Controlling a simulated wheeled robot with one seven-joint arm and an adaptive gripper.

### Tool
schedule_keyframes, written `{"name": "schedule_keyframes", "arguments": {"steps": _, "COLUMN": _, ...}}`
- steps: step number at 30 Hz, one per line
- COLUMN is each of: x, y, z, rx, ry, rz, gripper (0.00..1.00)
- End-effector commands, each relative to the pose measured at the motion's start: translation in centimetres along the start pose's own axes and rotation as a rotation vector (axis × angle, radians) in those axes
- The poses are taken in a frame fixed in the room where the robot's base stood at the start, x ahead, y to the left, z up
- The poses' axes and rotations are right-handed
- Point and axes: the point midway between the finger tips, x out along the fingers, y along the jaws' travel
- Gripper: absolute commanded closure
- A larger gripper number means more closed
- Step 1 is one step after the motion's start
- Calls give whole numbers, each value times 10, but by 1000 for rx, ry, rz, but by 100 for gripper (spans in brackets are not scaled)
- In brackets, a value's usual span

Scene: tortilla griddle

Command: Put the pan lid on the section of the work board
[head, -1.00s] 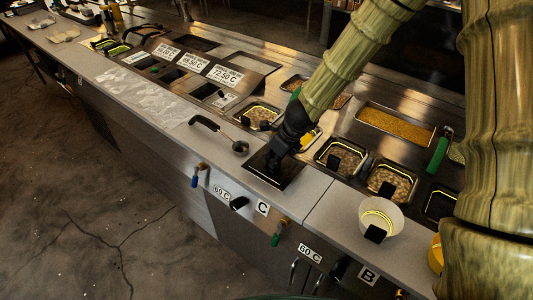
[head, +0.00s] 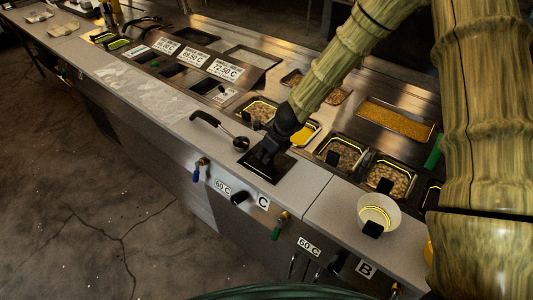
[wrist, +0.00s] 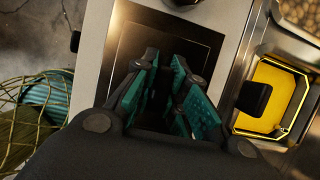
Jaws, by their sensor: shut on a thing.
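The pan lid is a dark, flat, rectangular plate (head: 274,176) over the pale grey work board (head: 306,184), above the "C" label. My gripper (head: 262,160) points down at its middle and is shut on the lid. In the wrist view the dark lid (wrist: 170,48) shows beyond the teal finger pads of my gripper (wrist: 166,85). The gripped part is dark and mostly hidden between the fingers. I cannot tell whether the lid touches the board or hangs just above it.
A ladle (head: 241,143) lies on the board close left of the lid. A white bowl (head: 378,210) stands to the right. Food pans, one of them yellow (wrist: 272,95), lie behind.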

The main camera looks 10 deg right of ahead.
Motion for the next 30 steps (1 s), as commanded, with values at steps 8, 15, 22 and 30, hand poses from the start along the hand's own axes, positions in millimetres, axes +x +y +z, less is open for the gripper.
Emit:
{"name": "schedule_keyframes", "arguments": {"steps": 8, "x": 2, "y": 0, "z": 0, "rx": -1, "ry": 0, "rz": 0, "gripper": 100}}
{"name": "schedule_keyframes", "arguments": {"steps": 15, "x": 2, "y": 1, "z": 0, "rx": -2, "ry": 0, "rz": 0, "gripper": 64}}
{"name": "schedule_keyframes", "arguments": {"steps": 22, "x": 2, "y": 1, "z": 0, "rx": -2, "ry": 0, "rz": 1, "gripper": 64}}
{"name": "schedule_keyframes", "arguments": {"steps": 30, "x": -11, "y": 1, "z": 2, "rx": -5, "ry": -1, "rz": 0, "gripper": 64}}
